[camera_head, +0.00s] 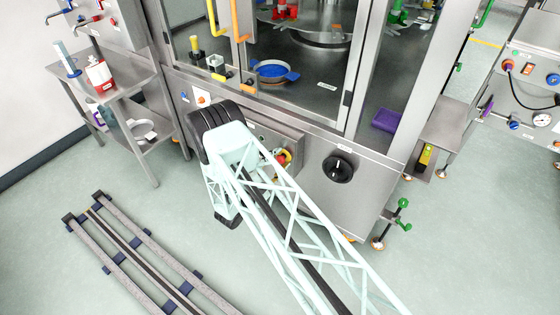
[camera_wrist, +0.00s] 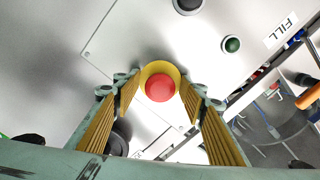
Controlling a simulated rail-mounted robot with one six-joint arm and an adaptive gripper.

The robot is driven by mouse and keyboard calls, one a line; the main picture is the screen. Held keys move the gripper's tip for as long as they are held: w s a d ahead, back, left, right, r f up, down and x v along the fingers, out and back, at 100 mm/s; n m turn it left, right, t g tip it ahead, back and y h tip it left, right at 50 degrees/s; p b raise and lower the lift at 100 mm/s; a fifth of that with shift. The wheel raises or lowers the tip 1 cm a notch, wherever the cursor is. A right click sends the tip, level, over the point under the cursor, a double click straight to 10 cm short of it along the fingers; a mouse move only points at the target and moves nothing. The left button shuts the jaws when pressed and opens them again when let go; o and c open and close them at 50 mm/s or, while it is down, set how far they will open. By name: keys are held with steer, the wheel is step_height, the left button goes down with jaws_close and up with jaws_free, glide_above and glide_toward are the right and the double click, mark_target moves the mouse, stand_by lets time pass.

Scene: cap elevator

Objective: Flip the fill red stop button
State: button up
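The red stop button (camera_wrist: 160,88) sits on a yellow ring (camera_wrist: 148,70) on a metal panel, near the middle of the wrist view. The FILL label (camera_wrist: 281,31) is on a plate to its upper right. In the head view the red button (camera_head: 281,158) shows at the edge of my arm, partly hidden. My gripper (camera_wrist: 160,92) is open in the wrist view, with one ribbed yellow finger on each side of the button. Its fingertips appear near the ring; I cannot tell whether they touch it. Nothing is held.
A green button (camera_wrist: 231,44) and a dark round knob (camera_wrist: 188,4) are on the panel. In the head view a large black knob (camera_head: 338,167) is to the right of the button. A steel side table (camera_head: 118,90) stands at left, and floor rails (camera_head: 130,250) lie at lower left.

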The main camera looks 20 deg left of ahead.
steer(key=shift+c, duration=0.4)
steer(key=c, duration=1.1)
steer(key=shift+v, duration=0.75)
steer(key=shift+f, duration=0.1)
steer(key=o, duration=1.2)
steer(key=shift+s, duration=0.1)
steer(key=shift+s, duration=0.1)
steer(key=shift+v, duration=5.9)
steer(key=shift+a, duration=0.1)
